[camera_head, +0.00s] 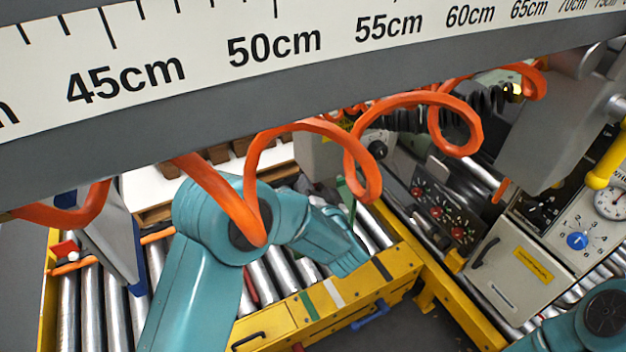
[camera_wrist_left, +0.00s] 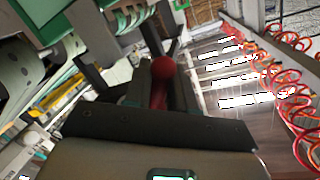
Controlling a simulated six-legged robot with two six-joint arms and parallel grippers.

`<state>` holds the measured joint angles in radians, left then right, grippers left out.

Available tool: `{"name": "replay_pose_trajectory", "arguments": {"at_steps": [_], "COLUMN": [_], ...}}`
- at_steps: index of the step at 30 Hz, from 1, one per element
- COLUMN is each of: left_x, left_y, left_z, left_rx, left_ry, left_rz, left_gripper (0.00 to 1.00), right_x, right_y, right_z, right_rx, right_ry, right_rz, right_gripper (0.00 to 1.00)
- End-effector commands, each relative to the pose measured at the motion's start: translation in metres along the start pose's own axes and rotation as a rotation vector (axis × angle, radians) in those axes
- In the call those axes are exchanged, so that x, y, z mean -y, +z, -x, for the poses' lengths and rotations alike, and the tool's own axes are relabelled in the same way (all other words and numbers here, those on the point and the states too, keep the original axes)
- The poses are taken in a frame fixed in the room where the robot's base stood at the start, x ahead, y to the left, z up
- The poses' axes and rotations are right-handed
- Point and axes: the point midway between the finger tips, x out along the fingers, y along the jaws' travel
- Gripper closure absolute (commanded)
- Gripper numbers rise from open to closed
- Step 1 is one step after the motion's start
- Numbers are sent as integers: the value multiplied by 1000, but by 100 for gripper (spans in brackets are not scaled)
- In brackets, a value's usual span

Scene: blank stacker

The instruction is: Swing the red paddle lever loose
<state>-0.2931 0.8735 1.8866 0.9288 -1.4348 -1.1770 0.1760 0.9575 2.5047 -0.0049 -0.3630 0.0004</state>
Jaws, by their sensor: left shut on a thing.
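The red paddle lever (camera_wrist_left: 163,70) shows in the left wrist view as a dark red rounded knob on a short red shaft. My left gripper (camera_wrist_left: 161,88) has its two dark fingers on either side of the shaft and is shut on it. The knob stands out beyond the fingertips, and the lower shaft is hidden by the gripper body. In the head view my teal left arm reaches over the rollers; its fingers and the lever cannot be made out there. My right gripper is not in view.
Orange coiled hoses (camera_head: 365,165) hang across the head view below a large ruler beam (camera_head: 250,60). A yellow-framed roller conveyor (camera_head: 315,318) lies under the left arm. A control panel with a blue knob (camera_head: 577,240) stands at right. Orange coils (camera_wrist_left: 297,90) also hang at right in the wrist view.

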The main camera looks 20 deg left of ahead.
Motion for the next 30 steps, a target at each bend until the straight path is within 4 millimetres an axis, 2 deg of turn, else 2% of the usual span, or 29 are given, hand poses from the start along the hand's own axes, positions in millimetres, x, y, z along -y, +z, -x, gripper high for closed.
{"name": "replay_pose_trajectory", "arguments": {"at_steps": [14,15,16,26,30], "left_x": [0,0,0,0,0], "left_y": [0,0,0,0,-1], "left_z": [0,0,0,3,22], "left_rx": [2,2,2,2,0], "left_ry": [0,0,0,0,4], "left_rz": [-15,-15,-14,-13,-15], "left_gripper": [100,62,57,57,57], "right_x": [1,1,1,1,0], "right_y": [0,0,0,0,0], "right_z": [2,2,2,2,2], "right_rx": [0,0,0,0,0], "right_ry": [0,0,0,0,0], "right_rz": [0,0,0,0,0], "right_gripper": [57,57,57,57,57]}}
